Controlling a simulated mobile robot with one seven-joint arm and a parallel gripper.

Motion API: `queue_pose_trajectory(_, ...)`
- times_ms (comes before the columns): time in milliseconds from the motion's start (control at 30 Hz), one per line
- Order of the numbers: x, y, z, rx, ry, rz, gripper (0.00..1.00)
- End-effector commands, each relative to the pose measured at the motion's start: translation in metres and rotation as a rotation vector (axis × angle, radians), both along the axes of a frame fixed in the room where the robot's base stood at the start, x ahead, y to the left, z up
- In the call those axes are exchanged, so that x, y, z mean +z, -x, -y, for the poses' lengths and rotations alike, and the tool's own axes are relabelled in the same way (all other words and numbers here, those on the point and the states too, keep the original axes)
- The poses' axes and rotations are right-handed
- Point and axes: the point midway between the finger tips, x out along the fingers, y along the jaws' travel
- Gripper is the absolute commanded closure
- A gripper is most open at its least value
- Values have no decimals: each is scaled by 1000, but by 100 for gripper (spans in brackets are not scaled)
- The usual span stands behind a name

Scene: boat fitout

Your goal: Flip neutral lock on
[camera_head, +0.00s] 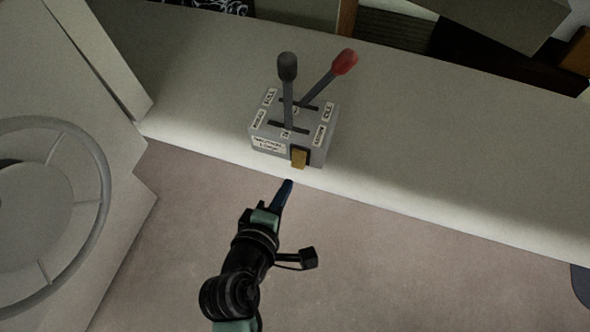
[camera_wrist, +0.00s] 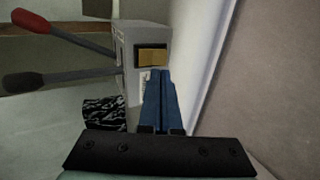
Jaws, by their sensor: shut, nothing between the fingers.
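The grey throttle box (camera_head: 292,136) sits on the white ledge, with a black-knobbed lever (camera_head: 287,68) upright and a red-knobbed lever (camera_head: 344,62) tilted to the right. The neutral lock, a yellow-tan rocker (camera_head: 299,158) in a dark frame, is on the box's front face beside a text label. It also shows in the wrist view (camera_wrist: 152,57). My gripper (camera_head: 288,183) is shut and empty, its blue fingers just below and in front of the rocker. In the wrist view the fingertips (camera_wrist: 160,72) appear close under the rocker; whether they touch it I cannot tell.
A grey steering wheel (camera_head: 100,215) is at the left. The white ledge (camera_head: 440,160) runs to the right of the box and is bare there. A black-and-white patterned item (camera_wrist: 104,112) lies behind the box. The floor in front is clear.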

Motion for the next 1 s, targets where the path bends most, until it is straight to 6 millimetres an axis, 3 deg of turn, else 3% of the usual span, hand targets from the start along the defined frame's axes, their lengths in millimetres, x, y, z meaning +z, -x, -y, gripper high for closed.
queue_pose_trajectory(200,-21,-37,13,-3,1,1,100)
queue_pose_trajectory(400,-30,-55,18,0,-1,1,100)
queue_pose_trajectory(1000,-39,-60,20,-1,9,26,100)
